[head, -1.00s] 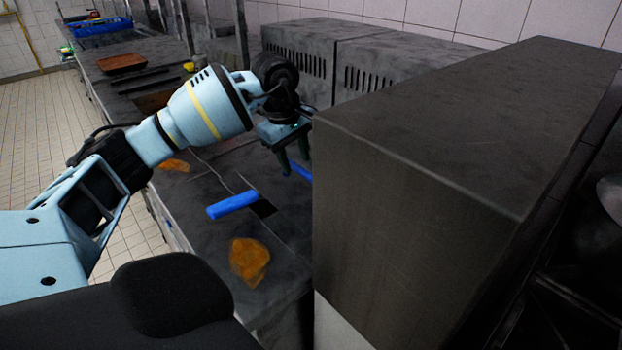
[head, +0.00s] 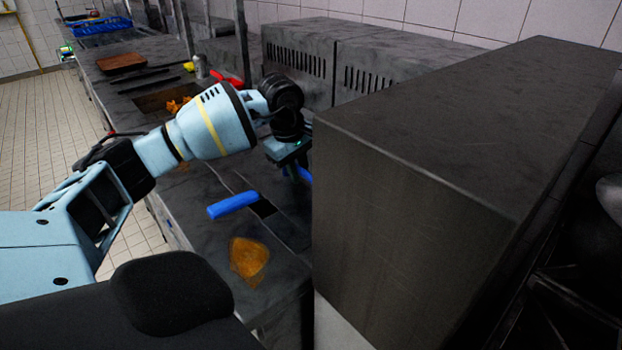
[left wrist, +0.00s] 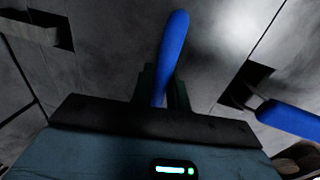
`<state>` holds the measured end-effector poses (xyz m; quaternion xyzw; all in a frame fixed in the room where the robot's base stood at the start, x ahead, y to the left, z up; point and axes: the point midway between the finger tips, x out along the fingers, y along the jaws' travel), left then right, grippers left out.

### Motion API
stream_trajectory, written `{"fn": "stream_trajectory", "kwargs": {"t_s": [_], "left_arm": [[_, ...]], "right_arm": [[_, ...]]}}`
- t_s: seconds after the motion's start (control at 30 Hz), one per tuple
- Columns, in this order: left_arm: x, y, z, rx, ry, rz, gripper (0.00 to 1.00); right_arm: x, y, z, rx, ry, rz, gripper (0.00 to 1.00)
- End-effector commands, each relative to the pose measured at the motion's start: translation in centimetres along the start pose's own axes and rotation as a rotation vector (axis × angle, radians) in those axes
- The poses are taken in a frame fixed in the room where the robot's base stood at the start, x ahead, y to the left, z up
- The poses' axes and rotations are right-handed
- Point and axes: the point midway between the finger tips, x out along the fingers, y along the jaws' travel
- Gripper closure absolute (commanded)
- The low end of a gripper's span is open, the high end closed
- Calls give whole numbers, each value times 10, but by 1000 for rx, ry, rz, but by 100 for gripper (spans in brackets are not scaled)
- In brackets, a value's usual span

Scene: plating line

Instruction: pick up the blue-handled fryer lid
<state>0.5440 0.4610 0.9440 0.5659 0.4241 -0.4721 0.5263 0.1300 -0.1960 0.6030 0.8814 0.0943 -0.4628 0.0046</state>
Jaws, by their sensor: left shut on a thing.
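The blue handle (left wrist: 174,45) of the fryer lid runs between the fingers of my left gripper (left wrist: 160,88) in the left wrist view. The fingers are closed on it. In the head view my left gripper (head: 294,172) points down beside the big steel housing, and only a bit of the blue handle (head: 305,174) shows by the fingers. The lid's own plate is hard to tell from the grey metal around it, and I cannot tell whether it is raised. My right gripper is in neither current view.
A second blue handle (head: 232,205) lies left of my gripper, beside a dark opening; it also shows in the left wrist view (left wrist: 290,119). A large steel housing (head: 400,180) blocks the right. Orange patches (head: 248,258) mark the counter. A red handle (head: 226,77) lies farther back.

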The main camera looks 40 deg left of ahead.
Motion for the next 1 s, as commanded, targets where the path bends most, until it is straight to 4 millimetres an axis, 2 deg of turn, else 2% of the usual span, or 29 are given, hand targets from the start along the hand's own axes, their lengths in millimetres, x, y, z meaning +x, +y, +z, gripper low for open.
{"fn": "stream_trajectory", "kwargs": {"t_s": [0.33, 0.47, 0.8, 1.0], "left_arm": [[-3, 1, 0, -1, 0, 6, 100], [-10, 4, 0, -1, 0, 9, 100], [-65, 14, 0, 0, -1, 10, 100], [-90, 19, 0, -1, -1, 8, 100]], "right_arm": [[0, 0, 1, 0, -2, 0, 64], [0, 0, 1, 0, -2, 0, 64], [-1, 0, -1, -1, 0, 0, 64], [-1, 0, -2, -1, 2, 1, 64]]}}
